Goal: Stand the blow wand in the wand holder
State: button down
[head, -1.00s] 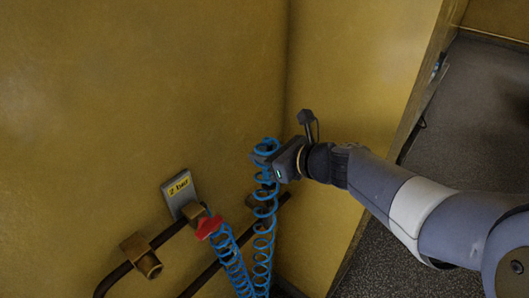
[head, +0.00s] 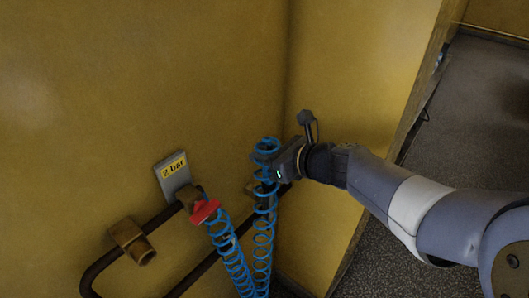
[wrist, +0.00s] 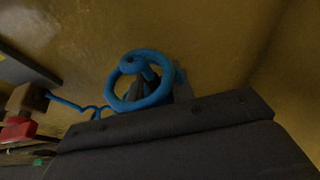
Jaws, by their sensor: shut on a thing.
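My gripper (head: 272,158) is at the upper end of a blue coiled hose (head: 264,228), close to the corner of the yellow walls. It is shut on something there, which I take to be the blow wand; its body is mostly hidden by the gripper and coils. In the wrist view a blue loop (wrist: 145,103) circles the dark fingertips (wrist: 150,82). A short brown open tube (head: 132,240) is on the dark pipe at the lower left; it may be the wand holder, but I cannot be sure. It is well apart from my gripper.
A grey plate marked "2 bar" (head: 173,174) is on the left wall above a red valve handle (head: 205,210). A dark pipe (head: 104,268) runs along that wall. The hose hangs in two strands below. Open grey floor (head: 480,130) lies at the right.

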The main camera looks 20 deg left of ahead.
jog(key=shift+f+b, duration=0.35)
jog(key=shift+f, duration=0.15)
jog(key=c, duration=1.1)
grip_release()
jog(key=p+v, duration=0.1)
jog(key=v, duration=0.9)
jog(key=shift+s+d+r, duration=0.1)
jog(key=shift+d+r, duration=0.05)
jog(key=shift+d, duration=0.2)
